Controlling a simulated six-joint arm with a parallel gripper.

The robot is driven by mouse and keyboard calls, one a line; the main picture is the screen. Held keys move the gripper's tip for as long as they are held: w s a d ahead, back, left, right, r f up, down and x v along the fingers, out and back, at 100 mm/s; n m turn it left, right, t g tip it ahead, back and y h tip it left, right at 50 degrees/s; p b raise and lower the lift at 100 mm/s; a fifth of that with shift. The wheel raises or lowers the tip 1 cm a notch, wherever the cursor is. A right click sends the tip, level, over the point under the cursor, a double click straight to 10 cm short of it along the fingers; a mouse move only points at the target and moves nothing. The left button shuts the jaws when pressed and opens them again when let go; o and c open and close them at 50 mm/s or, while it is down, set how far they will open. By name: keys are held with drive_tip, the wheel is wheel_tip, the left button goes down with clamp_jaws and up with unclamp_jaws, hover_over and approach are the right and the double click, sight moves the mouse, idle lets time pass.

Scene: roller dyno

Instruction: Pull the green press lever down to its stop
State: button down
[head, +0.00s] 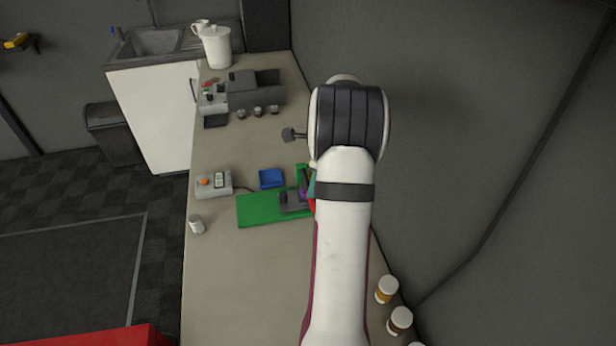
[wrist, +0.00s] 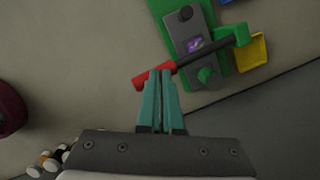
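The green press (wrist: 188,35) shows in the wrist view, with a dark lever (wrist: 205,52) that ends in a red grip (wrist: 139,82). My gripper (wrist: 160,73) has teal fingers that lie close together, with only a thin gap between them. Their tips overlap the red grip in the picture; whether they touch it I cannot tell. Nothing is seen held between them. In the head view the press (head: 290,201) stands on a green mat (head: 258,209), and my arm hides most of the lever and gripper.
A blue tray (head: 271,178) and a control box (head: 213,184) sit left of the press. A small white cup (head: 196,225) stands nearby. Several jars (head: 387,289) line the right edge. A grey machine (head: 254,90) stands farther back. The front bench is clear.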

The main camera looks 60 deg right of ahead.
drive_tip(key=shift+f, duration=0.9)
idle(0.5)
drive_tip(key=w+v, duration=0.2)
drive_tip(key=v, duration=0.8)
drive_tip(key=shift+a, duration=0.3)
